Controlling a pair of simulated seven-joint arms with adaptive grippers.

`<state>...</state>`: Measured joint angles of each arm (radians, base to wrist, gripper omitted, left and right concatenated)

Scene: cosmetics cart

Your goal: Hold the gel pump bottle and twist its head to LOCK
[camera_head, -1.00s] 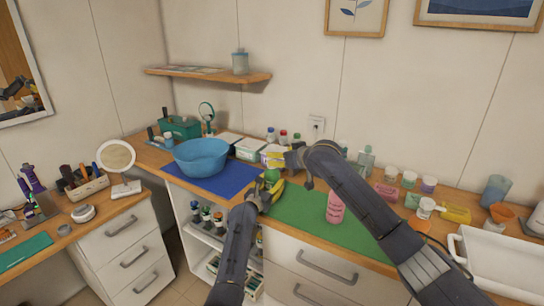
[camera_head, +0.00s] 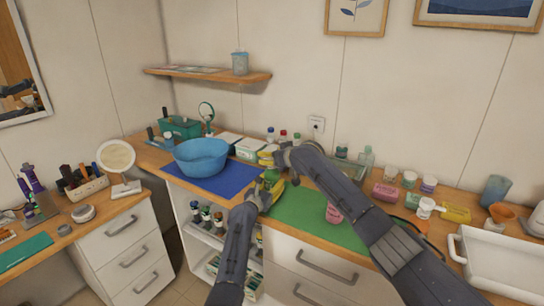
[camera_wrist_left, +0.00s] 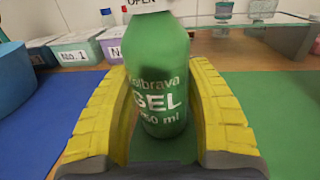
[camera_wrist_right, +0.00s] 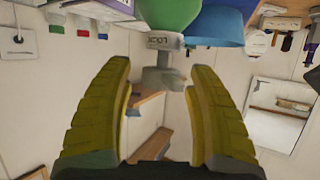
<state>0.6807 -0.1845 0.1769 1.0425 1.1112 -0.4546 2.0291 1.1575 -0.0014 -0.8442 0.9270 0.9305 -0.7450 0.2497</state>
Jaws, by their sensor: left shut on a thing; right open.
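The green gel pump bottle (camera_wrist_left: 160,80) stands upright between the yellow fingers of my left gripper (camera_wrist_left: 162,125), which is shut on its body. The white collar (camera_wrist_left: 150,5) at the top edge reads OPEN on the side facing the left wrist camera. In the head view the bottle (camera_head: 270,176) is small and partly covered by my left gripper (camera_head: 268,188). My right gripper (camera_wrist_right: 160,75) is open. In its upside-down wrist view, the pale pump head (camera_wrist_right: 163,78) shows between the fingers, apart from both, and the collar (camera_wrist_right: 165,41) bears lettering like LOCK.
A blue bowl (camera_head: 201,156) on a blue mat (camera_head: 228,190) stands left of the bottle. Labelled boxes (camera_head: 248,148) stand behind.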

